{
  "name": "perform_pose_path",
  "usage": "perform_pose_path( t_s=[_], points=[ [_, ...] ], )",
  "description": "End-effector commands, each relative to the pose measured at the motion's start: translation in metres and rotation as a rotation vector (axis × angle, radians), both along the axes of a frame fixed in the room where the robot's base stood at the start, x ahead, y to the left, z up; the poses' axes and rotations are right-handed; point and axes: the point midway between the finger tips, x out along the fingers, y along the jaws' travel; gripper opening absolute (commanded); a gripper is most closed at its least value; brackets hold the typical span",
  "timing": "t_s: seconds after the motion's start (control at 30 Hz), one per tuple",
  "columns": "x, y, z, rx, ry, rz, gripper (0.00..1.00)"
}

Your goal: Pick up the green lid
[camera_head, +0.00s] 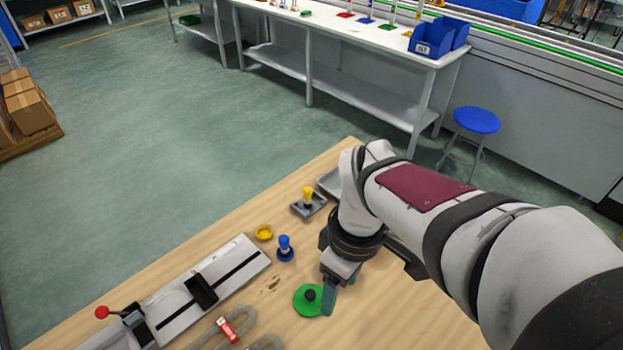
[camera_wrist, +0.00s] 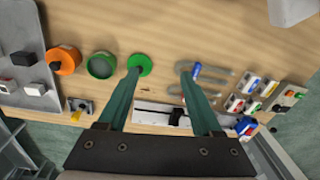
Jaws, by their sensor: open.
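The green lid (camera_head: 308,300), a flat round disc with a dark knob on top, lies on the wooden table in the head view. It also shows in the wrist view as a green disc (camera_wrist: 142,63), beside the tip of the left finger, which covers part of it. My gripper (camera_head: 329,296) is just to the right of the lid in the head view, pointing down with one finger overlapping its edge. I cannot tell whether a finger touches the lid.
A green round container (camera_wrist: 101,66) and an orange one (camera_wrist: 64,60) stand left of the lid in the wrist view. A blue-knobbed piece (camera_head: 285,247), a yellow ring (camera_head: 264,233) and a long metal sealer (camera_head: 195,290) are nearby in the head view. A looped grey hose (camera_wrist: 215,72) lies right.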

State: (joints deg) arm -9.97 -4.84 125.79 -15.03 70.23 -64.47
Motion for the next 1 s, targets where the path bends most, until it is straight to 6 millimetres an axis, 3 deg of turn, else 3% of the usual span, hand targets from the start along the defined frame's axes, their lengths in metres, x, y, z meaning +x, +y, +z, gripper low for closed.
perform_pose_path(
  t_s=[0.03, 0.13, 0.2, 0.3, 0.37, 0.6, 1.0],
  points=[
    [0.024, 0.012, -0.01, -0.011, -0.009, 0.267, 0.67],
    [0.063, 0.035, -0.028, -0.029, -0.038, 0.758, 0.67],
    [0.08, 0.046, -0.039, -0.036, -0.049, 0.987, 0.67],
    [0.091, 0.054, -0.049, -0.042, -0.055, 1.15, 0.67],
    [0.092, 0.055, -0.06, -0.042, -0.053, 1.179, 0.67],
    [0.09, 0.054, -0.127, -0.041, -0.052, 1.176, 0.67],
    [0.088, 0.045, -0.195, -0.041, -0.053, 1.172, 0.67]
  ],
)
